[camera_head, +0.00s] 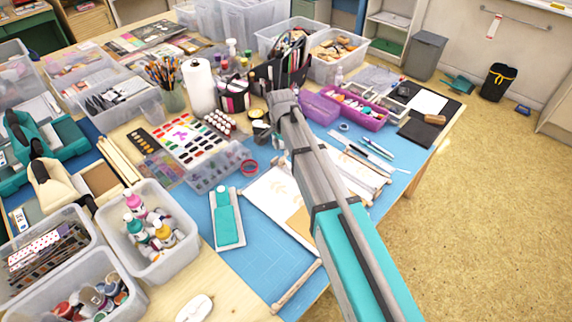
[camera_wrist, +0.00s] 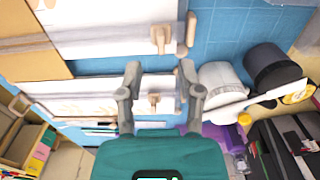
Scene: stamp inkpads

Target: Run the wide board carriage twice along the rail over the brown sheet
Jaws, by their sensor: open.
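In the wrist view, my gripper (camera_wrist: 163,88) is open, its two grey fingers pointing towards the boards and papers. A small wooden peg (camera_wrist: 153,101) shows between the fingers, on a pale, narrow strip (camera_wrist: 75,88); I cannot tell whether the fingers touch it. A wider white panel (camera_wrist: 105,28) with another wooden peg (camera_wrist: 160,40) lies above. I cannot tell surely which is the wide board carriage. The brown sheet (camera_wrist: 28,60) lies at the upper left, and also shows in the head view (camera_head: 299,222). My arm hides part of this area in the head view.
A blue mat (camera_head: 262,268) covers the work area. A teal-handled tool on a white block (camera_head: 227,218) is left of the white sheet. Paint trays (camera_head: 215,172), a purple bin (camera_head: 350,112) and a bin of bottles (camera_head: 150,235) crowd around. Cylindrical containers (camera_wrist: 270,68) are right of my gripper.

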